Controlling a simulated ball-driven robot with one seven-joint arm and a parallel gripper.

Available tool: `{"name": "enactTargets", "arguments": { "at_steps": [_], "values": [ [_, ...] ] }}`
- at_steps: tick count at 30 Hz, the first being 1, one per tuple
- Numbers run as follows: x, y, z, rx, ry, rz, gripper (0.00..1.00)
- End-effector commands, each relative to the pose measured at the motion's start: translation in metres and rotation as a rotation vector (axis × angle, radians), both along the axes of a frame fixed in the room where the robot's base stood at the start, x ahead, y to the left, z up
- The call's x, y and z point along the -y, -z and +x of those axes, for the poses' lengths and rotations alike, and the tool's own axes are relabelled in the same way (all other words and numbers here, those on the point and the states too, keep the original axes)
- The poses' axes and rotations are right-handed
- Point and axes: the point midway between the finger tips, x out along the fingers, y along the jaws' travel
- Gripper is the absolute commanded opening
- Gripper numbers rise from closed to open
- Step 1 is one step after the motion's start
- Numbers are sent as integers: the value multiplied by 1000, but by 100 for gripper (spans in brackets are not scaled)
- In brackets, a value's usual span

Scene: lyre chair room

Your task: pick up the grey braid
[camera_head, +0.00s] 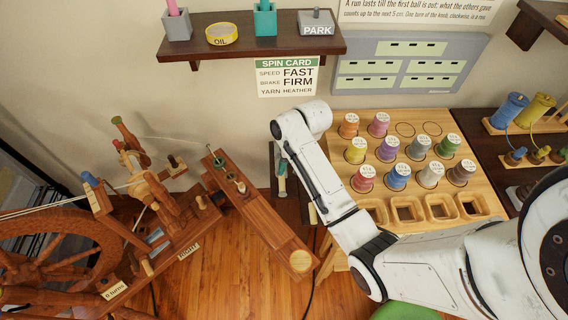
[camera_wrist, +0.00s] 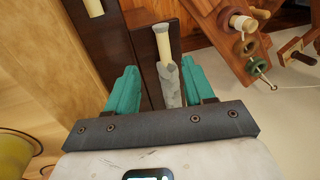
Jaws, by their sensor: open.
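The grey braid (camera_wrist: 171,88) shows in the wrist view as a pale grey, twisted length. It lies along a dark wooden board, just below a pale wooden peg (camera_wrist: 163,42). My gripper (camera_wrist: 159,70) is open, with one teal finger on each side of the braid. The braid is nearer the right finger, and I cannot tell whether they touch. The braid's near end is hidden behind the gripper's dark crossbar. In the head view my white arm reaches to the dark board beside the table, and I cannot make out the braid clearly there.
Another pale peg (camera_wrist: 94,8) stands to the left in the wrist view. In the head view a wooden spinning wheel (camera_head: 60,240) is at left, and a light wooden table (camera_head: 400,125) with several labelled yarn cones is at right. A dark shelf (camera_head: 250,45) is above.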

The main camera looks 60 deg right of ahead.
Motion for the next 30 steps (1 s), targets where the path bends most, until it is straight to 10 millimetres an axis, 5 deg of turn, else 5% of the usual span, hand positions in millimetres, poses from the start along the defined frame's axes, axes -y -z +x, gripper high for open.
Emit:
{"name": "enactTargets", "arguments": {
  "at_steps": [30],
  "values": [
    [-14,103,23,-2,10,2,53]
  ]
}}
